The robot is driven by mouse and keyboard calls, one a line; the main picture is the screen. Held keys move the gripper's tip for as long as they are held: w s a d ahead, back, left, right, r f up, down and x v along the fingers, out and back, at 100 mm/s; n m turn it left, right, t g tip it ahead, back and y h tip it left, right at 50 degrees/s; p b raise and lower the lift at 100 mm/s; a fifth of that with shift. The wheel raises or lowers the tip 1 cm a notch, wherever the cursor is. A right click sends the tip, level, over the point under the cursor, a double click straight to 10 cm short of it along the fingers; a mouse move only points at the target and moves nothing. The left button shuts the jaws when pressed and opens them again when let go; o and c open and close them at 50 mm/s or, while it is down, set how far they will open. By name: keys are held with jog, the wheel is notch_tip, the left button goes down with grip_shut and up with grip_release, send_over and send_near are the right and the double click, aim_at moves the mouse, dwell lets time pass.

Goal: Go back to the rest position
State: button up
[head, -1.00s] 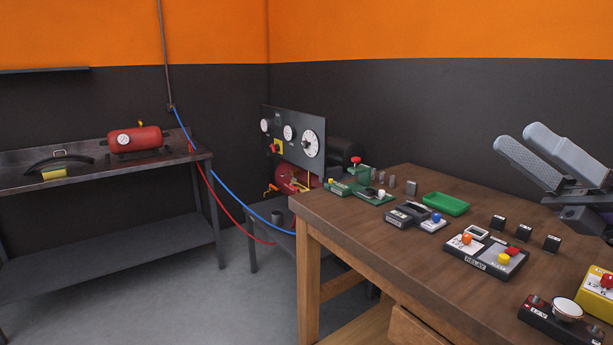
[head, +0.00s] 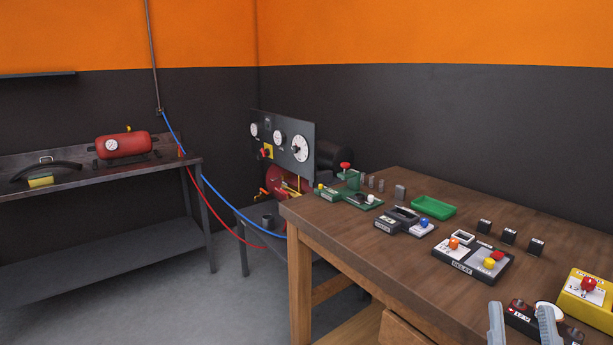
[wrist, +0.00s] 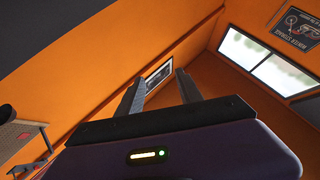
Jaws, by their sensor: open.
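My gripper (head: 522,326) shows at the bottom right of the head view, in front of the wooden workbench (head: 340,215). Only its two grey fingers show there; they stand apart with nothing between them. In the wrist view my gripper (wrist: 158,88) points up toward the orange walls, its two fingers spread and empty. The rest of my arm is out of the head view.
The bench carries a relay box (head: 472,262), a green tray (head: 433,207), small black blocks (head: 508,236) and a yellow box (head: 588,297). A gauge panel (head: 285,140) stands behind it. A metal table (head: 100,175) with a red tank (head: 124,145) is at left. Grey floor lies between.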

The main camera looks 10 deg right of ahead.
jog(key=s+a+f+n+g+y+p, duration=0.1)
jog(key=s+a+f+g+y, duration=0.3)
jog(key=s+f, duration=0.5)
jog(key=s+a+f+n+g+y+p, duration=0.1)
jog(key=s+a+f+g+y, duration=0.3)
jog(key=s+f, duration=0.6)
jog(key=s+a+g, duration=0.1)
jog(key=s+a, duration=0.1)
jog(key=s, duration=0.4)
jog(key=shift+g, duration=0.3)
